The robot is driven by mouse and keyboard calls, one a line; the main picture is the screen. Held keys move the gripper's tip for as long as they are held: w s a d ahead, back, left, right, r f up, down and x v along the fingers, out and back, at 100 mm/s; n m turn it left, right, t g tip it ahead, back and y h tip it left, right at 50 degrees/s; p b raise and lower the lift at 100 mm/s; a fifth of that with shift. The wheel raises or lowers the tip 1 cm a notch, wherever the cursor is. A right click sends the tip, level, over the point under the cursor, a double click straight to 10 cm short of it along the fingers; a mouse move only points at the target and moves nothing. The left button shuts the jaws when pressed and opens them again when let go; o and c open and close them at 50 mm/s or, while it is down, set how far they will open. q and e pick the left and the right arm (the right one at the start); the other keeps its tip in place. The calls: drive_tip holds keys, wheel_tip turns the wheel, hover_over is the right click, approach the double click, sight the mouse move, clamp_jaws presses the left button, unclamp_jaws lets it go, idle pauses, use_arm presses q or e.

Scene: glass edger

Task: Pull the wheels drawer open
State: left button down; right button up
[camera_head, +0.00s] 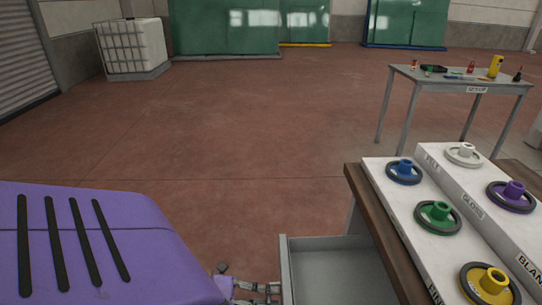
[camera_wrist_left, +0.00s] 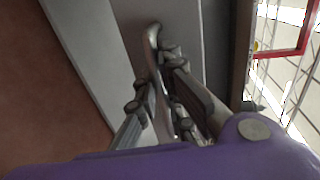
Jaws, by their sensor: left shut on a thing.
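The grey drawer (camera_head: 335,265) sticks out to the left from under the wood-edged bench in the head view, so it stands at least partly open. The part of its inside that shows looks empty, and its near end is cut off by the frame. My left gripper (camera_head: 257,291) is at the drawer's outer front, low in the head view. In the left wrist view its fingers (camera_wrist_left: 164,85) are shut around the bar handle (camera_wrist_left: 152,42) on the grey drawer front (camera_wrist_left: 182,22). My right gripper is not in view. No drawer label is readable.
The bench (camera_head: 368,220) at right carries white racks with several coloured wheels (camera_head: 438,217). A set-up table (camera_head: 455,81) with small items stands beyond. A caged white tank (camera_head: 132,48) and green glass racks (camera_head: 225,28) stand at the back. The red floor between is clear.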

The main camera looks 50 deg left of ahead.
use_arm(q)
drive_tip(key=c, duration=2.1)
unclamp_jaws()
drive_tip(key=v, duration=1.2)
